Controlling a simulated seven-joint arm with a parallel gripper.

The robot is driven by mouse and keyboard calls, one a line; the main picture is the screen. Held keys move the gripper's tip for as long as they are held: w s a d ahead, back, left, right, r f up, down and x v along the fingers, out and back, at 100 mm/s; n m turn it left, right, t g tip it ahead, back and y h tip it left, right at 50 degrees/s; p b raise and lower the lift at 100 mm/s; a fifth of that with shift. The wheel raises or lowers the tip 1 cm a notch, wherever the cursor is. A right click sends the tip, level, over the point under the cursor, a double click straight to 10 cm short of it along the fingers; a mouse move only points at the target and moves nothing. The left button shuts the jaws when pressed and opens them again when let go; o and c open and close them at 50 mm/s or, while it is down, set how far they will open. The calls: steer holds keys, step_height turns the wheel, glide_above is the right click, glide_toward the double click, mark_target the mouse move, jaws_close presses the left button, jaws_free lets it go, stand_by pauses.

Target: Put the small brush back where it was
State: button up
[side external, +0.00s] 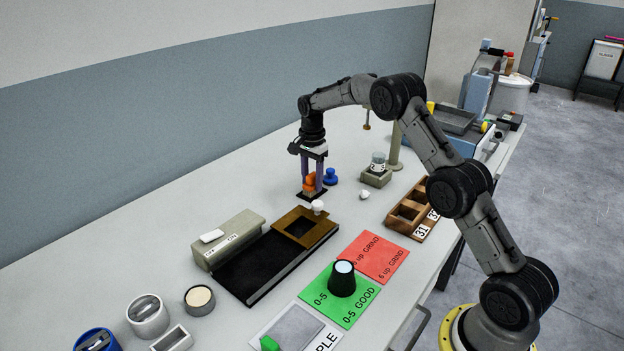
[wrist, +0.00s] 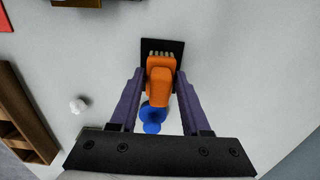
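The small brush (wrist: 159,85) has an orange body and pale bristles that show in the wrist view at its far end. It also shows in the side view (side external: 309,184), low over a small black square pad (side external: 306,195). The pad (wrist: 176,46) lies under the bristle end in the wrist view; I cannot tell whether the bristles touch it. My gripper (side external: 312,183) points down, its purple fingers on both sides of the brush. In the wrist view my gripper (wrist: 161,76) appears closed against the brush's sides.
A blue knobbed piece (side external: 330,176) stands close behind the brush. A white lump (side external: 364,195) and a wooden compartment box (side external: 408,216) lie to the right. A brown frame (side external: 326,231) on a black board and a white-knobbed piece (side external: 318,206) are in front. The table behind and left is clear.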

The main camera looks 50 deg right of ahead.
mark_target(312, 174)
steer(key=o, duration=0.3)
step_height(312, 174, up, 12)
steer(key=shift+r, duration=0.25)
stand_by(0.3)
steer(key=s+a+r+n+t, duration=0.1)
steer(key=s+a+r+n, duration=0.3)
steer(key=s+a+r, duration=0.3)
steer(key=s+a+r+n+t, duration=0.2)
steer(key=s+a+r+n, duration=0.3)
steer(key=s, duration=0.5)
steer(key=s+a+f+n+t, duration=0.1)
steer(key=s+f+n, duration=0.1)
steer(key=s, duration=0.5)
steer(key=s+a+f+n, duration=0.2)
steer(key=s+n, duration=0.2)
steer(key=s, duration=0.3)
steer(key=s+a+f+n+t, duration=0.1)
steer(key=s+a+f+n, duration=0.1)
steer(key=s, duration=0.5)
steer(key=shift+s+a+f+n+t, duration=0.2)
steer(key=shift+s+n+t, duration=0.1)
steer(key=shift+n, duration=0.2)
